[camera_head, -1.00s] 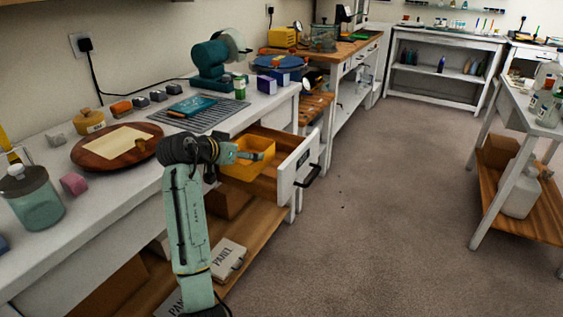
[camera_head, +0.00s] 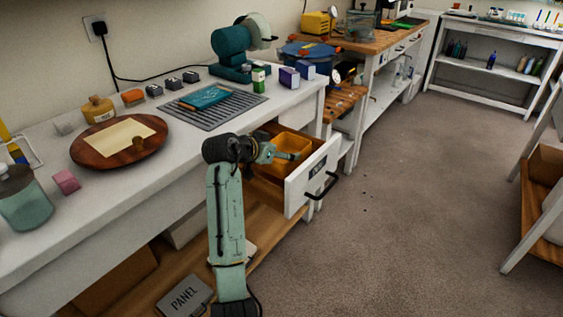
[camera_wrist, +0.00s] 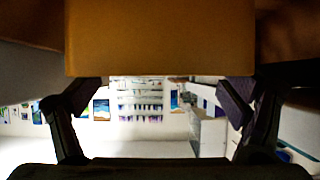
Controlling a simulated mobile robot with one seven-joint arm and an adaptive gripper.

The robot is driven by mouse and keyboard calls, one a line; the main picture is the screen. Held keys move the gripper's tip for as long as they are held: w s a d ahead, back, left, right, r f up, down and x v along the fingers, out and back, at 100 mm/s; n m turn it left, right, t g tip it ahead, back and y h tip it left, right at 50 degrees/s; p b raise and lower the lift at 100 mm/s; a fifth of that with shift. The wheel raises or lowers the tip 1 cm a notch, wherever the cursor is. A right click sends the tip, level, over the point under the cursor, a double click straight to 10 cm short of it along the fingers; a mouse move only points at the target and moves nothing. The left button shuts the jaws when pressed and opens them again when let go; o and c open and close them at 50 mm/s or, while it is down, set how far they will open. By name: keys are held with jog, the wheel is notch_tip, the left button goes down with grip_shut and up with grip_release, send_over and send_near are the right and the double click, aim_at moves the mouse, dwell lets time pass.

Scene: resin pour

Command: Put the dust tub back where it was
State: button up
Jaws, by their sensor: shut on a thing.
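The dust tub is an open orange-yellow bin (camera_head: 293,146) at the open drawer (camera_head: 310,180) under the white workbench. It looks upright and within the drawer's outline. Whether it touches the drawer floor I cannot tell. My gripper (camera_head: 287,156) reaches in from the left and is shut on the tub's near side. In the wrist view, the tub's plain wall (camera_wrist: 160,38) fills the top middle, above and between my finger links. The tub's lower part is hidden by the drawer front and my gripper.
The white bench (camera_head: 190,128) holds a round wooden board (camera_head: 95,155), a grey mat (camera_head: 240,106) with a teal book, and several small blocks. A panel box (camera_head: 186,298) lies on the lower shelf.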

aim_at(284, 162)
jog(key=shift+f+p, duration=0.3)
jog(key=shift+f, duration=2.3)
jog(key=o, duration=0.9)
jog(key=shift+r, duration=0.1)
jog(key=shift+r, duration=0.15)
jog(key=b+v, duration=0.2)
jog(key=v, duration=0.9)
jog(key=shift+s+a+r, duration=0.1)
jog(key=shift+s+a, duration=0.15)
jog(key=shift+s, duration=0.1)
